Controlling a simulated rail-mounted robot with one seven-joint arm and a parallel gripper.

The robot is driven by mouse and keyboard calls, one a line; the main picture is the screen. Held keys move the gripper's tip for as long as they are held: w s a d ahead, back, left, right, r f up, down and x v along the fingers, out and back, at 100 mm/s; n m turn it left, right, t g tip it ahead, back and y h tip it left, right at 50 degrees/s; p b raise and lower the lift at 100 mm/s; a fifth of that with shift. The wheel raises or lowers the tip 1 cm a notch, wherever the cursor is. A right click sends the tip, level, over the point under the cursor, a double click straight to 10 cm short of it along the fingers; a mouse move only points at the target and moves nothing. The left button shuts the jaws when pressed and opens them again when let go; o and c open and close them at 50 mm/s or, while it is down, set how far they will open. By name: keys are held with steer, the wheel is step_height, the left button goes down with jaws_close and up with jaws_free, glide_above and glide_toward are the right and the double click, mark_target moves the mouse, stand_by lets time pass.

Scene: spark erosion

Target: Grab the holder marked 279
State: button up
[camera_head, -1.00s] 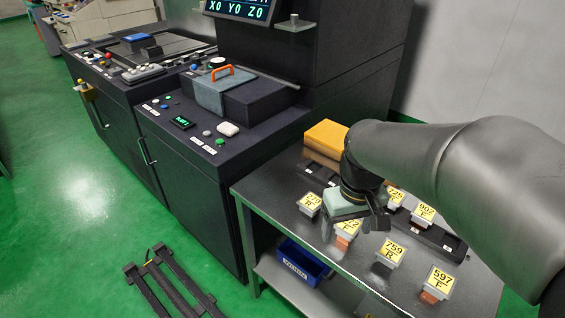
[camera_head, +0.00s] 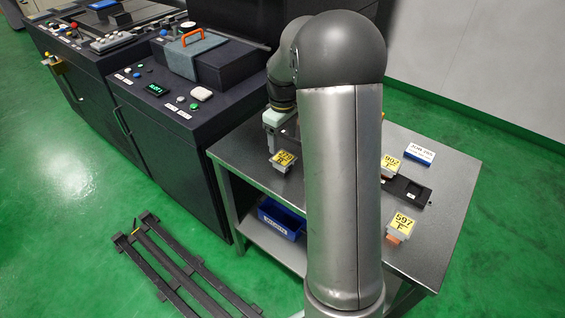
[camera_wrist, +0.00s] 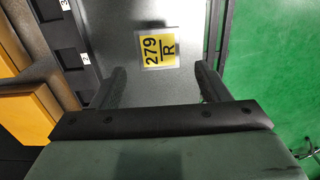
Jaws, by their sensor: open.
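The holder marked 279 (camera_head: 283,160) is a small block with a yellow label reading 279 R, standing near the left edge of the grey metal table. In the wrist view the holder marked 279 (camera_wrist: 160,49) appears upper centre, its label turned sideways. My gripper (camera_wrist: 162,84) is open and empty. Its two black fingers lie left and right of the holder's line, and the holder shows beyond their tips, not between them. In the head view my gripper (camera_head: 274,128) is just behind the holder, partly hidden by my arm.
Holders marked 902 (camera_head: 390,164) and 597 (camera_head: 401,226) stand to the right on the table (camera_head: 450,185). A black slotted rack (camera_head: 408,190) lies beside 902. In the wrist view, orange-yellow blocks (camera_wrist: 25,115) and a numbered rack (camera_wrist: 75,45) lie left. My arm hides the table's middle.

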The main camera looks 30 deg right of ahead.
mark_target(284, 158)
step_height(284, 158, down, 8)
steer(key=shift+d+r+p, duration=0.1)
steer(key=shift+r+p, duration=0.05)
steer(key=shift+p, duration=0.45)
steer(key=c, duration=1)
